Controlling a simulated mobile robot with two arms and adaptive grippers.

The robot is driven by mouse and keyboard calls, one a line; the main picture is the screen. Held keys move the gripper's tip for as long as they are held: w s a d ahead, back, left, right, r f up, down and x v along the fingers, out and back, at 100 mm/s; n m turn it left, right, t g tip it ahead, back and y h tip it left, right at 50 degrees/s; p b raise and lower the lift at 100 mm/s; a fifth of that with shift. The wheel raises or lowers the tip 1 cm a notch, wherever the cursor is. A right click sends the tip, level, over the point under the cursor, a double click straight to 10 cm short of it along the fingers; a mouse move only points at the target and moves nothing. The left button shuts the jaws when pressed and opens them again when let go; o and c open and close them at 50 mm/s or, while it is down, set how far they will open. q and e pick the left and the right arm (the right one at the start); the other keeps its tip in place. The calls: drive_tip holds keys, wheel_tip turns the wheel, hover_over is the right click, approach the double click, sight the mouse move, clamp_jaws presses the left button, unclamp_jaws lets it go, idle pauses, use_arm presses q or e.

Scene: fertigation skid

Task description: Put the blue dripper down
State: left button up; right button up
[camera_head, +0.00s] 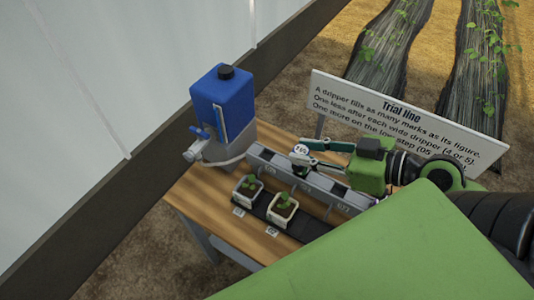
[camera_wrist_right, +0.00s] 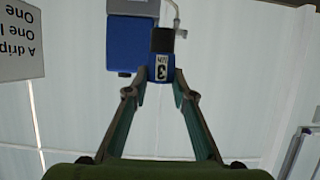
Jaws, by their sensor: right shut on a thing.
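The blue dripper (camera_wrist_right: 161,72) is between the fingertips of my right gripper (camera_wrist_right: 158,80) in the right wrist view. It has a white label with a 3 and a dark block at its far end. In the head view my right gripper (camera_head: 303,153) comes from the right and is shut on the dripper, whose pale label (camera_head: 300,149) shows at the fingertips. It is over the grey rail (camera_head: 260,155) on the bench; whether it touches the rail I cannot tell. My left gripper is not in view.
A blue tank (camera_head: 222,98) with a tap stands at the back of the wooden bench (camera_head: 195,190). Two potted seedlings (camera_head: 284,205) stand in front of the rail on a dark strip. A "Trial line" sign (camera_head: 395,118) stands behind. The bench's left front is clear.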

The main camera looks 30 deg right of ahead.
drive_tip(key=w+f+b, duration=0.2)
drive_tip(key=w+b, duration=0.2)
drive_tip(key=w+f+b, duration=0.3)
drive_tip(key=w+b, duration=0.1)
drive_tip(key=w+f+b, duration=0.3)
drive_tip(key=w, duration=0.2)
drive_tip(key=shift+a+f+b, duration=0.15)
drive_tip(key=shift+a+b, duration=0.15)
drive_tip(key=shift+b, duration=0.1)
drive_tip(key=shift+w+f, duration=0.4)
drive_tip(key=shift+f, duration=0.1)
drive_tip(key=f, duration=0.3)
drive_tip(key=shift+w+a+f, duration=0.1)
drive_tip(key=shift+w, duration=0.15)
drive_tip(key=shift+f, duration=0.2)
